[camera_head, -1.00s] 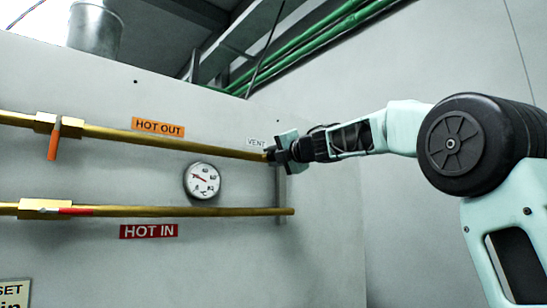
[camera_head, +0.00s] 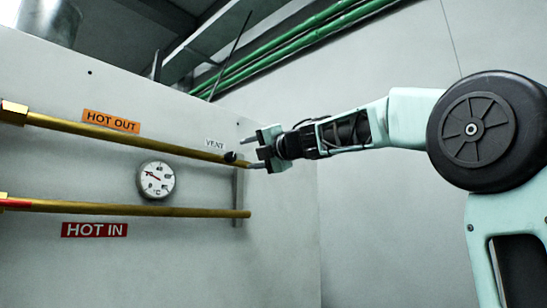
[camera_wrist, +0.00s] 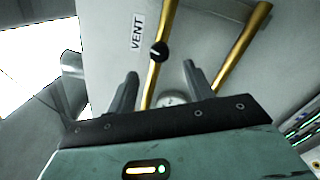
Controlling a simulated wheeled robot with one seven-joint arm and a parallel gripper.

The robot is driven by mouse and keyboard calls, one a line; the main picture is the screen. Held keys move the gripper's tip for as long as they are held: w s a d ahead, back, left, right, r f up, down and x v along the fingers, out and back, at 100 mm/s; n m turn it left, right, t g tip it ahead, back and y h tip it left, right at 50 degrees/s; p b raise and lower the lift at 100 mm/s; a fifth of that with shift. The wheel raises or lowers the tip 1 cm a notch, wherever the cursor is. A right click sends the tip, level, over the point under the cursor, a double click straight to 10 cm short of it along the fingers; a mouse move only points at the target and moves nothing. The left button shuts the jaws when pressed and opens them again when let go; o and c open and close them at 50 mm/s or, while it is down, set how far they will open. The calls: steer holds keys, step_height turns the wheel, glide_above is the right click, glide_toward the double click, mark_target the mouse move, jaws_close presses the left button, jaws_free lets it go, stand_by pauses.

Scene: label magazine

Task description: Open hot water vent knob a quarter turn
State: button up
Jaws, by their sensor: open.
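The vent knob (camera_head: 231,156) is small, round and black, on the upper brass pipe (camera_head: 150,143) near its right end, just below the white VENT label (camera_head: 215,143). In the wrist view the knob (camera_wrist: 159,51) shows a small pale mark on its face. My gripper (camera_head: 250,153) is open and empty, just right of the knob in the head view, with a small gap between them. In the wrist view my gripper's (camera_wrist: 160,70) two fingers are spread, and the knob appears ahead, between and beyond the tips.
The lower brass pipe (camera_head: 140,209) runs below, with a HOT IN label (camera_head: 94,230). A round gauge (camera_head: 156,180) sits between the pipes. An orange HOT OUT label (camera_head: 111,121) is above the upper pipe. The wall right of the pipes is bare.

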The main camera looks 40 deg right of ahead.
steer(key=s+d+b, duration=0.1)
steer(key=s, duration=0.7)
steer(key=shift+d+f+b, duration=0.2)
steer(key=shift+f+b, duration=0.05)
steer(key=shift+b, duration=0.1)
stand_by(2.2)
